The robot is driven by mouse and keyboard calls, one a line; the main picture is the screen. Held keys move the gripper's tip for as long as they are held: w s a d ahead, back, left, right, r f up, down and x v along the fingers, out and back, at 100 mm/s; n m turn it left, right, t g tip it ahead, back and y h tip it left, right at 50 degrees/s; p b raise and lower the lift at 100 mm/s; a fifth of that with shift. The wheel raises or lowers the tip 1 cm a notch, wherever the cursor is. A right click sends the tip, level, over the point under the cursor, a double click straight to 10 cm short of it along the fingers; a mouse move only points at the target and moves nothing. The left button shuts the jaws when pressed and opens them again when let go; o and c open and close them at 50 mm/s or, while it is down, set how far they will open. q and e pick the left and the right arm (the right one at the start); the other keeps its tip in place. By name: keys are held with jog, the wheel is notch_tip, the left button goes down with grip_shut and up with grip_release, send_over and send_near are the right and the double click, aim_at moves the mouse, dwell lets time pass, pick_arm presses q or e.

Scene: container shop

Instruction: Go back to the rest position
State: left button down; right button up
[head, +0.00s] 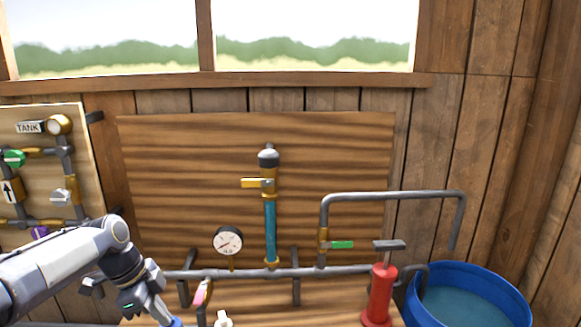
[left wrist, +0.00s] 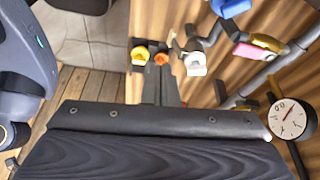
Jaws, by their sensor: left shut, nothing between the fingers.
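My left arm comes in from the left in the head view and bends down at the wrist. My left gripper (head: 163,313) is low in front of the pipework, left of the pressure gauge (head: 228,240). It is shut and holds nothing. A blue part (head: 174,322) shows close by its fingertips at the bottom edge; I cannot tell if they touch. In the left wrist view, a blue part (left wrist: 230,8), a pink handle (left wrist: 248,51) and a white valve (left wrist: 196,65) show beyond a dark surface. My right gripper is out of view.
A red hand pump (head: 379,295) stands right of the gauge. A blue tub of water (head: 470,268) is at the far right, with a bent pipe (head: 390,196) above. A valve board (head: 85,170) stands at the left. A blue column (head: 270,230) rises in the middle.

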pick_arm(q)
jog(key=s+d+r+n+t, duration=0.1)
jog(key=s+r+n, duration=0.1)
jog(key=s+n, duration=0.4)
jog(key=s+d+r+n+t, duration=0.15)
jog(key=s+n, duration=0.25)
jog(key=s, duration=0.4)
jog(key=s+d+f+n+t, duration=0.1)
jog(key=s+d+f+n, duration=0.1)
jog(key=s, duration=0.3)
jog(key=s+d+f+n+t, duration=0.1)
jog(key=s+f+n, duration=0.2)
jog(key=s+n, duration=0.2)
jog(key=shift+d+n, duration=0.3)
jog(key=shift+d, duration=0.05)
